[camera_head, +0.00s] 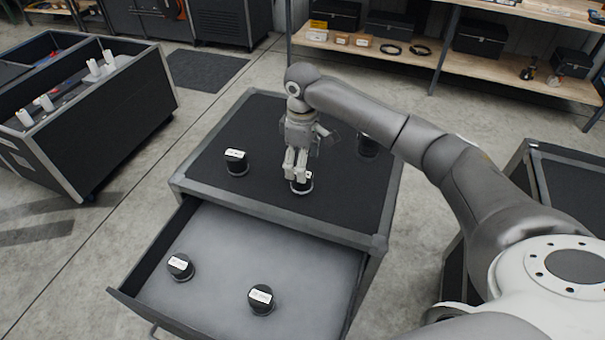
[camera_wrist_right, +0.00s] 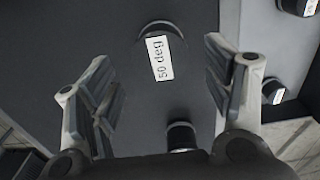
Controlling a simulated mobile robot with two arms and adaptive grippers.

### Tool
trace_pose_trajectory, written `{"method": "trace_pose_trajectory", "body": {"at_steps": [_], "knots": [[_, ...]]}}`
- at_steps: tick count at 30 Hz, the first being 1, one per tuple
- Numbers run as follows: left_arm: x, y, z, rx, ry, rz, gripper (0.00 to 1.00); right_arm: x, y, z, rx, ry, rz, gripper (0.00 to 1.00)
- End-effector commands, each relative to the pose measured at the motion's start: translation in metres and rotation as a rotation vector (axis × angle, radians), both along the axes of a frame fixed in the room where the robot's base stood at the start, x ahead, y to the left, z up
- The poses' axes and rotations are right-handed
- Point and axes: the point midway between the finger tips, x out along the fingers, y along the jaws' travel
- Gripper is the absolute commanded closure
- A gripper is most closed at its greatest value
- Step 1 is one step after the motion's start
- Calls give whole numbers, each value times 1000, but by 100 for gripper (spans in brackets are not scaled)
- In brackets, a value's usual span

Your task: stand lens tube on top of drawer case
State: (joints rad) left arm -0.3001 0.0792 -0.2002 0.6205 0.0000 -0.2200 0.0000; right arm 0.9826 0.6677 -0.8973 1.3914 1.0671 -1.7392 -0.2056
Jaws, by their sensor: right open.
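The drawer case (camera_head: 215,150) has a black top with a grey rim, and its front drawer (camera_head: 220,240) is pulled open. Two dark lens tubes with white labels stand on the top, one on the left (camera_head: 236,165) and one (camera_head: 302,187) at my right gripper (camera_head: 297,172). Two more stand in the drawer, at the left (camera_head: 180,270) and the middle (camera_head: 261,303). In the right wrist view, a tube labelled "50 deg" (camera_wrist_right: 157,32) lies beyond my open fingers (camera_wrist_right: 158,55), roughly between them. I cannot tell whether they touch it. My left gripper is out of view.
A dark round item (camera_head: 368,147) stands at the top's back right, partly behind my arm. A dark bin (camera_head: 110,130) with white items stands at left. Shelves (camera_head: 480,70) with boxes are behind. Another dark case (camera_head: 560,165) stands at right. Much of the case top is bare.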

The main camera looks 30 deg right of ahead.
Motion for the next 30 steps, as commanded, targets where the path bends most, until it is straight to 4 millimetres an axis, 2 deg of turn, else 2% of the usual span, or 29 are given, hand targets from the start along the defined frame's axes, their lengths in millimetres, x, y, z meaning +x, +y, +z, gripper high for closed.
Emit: {"method": "trace_pose_trajectory", "body": {"at_steps": [1, 6, 12, 17, 30], "knots": [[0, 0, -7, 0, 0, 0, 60, 1, 0, 9, 1, -6, 2, 27], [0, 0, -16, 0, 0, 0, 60, 1, 0, 45, 1, -4, 0, 27], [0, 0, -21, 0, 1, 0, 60, 0, 1, 70, 1, -1, 0, 27], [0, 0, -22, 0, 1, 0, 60, 0, 0, 76, 0, 1, 0, 27], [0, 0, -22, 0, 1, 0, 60, 0, 0, 76, 1, 1, 0, 27]]}}
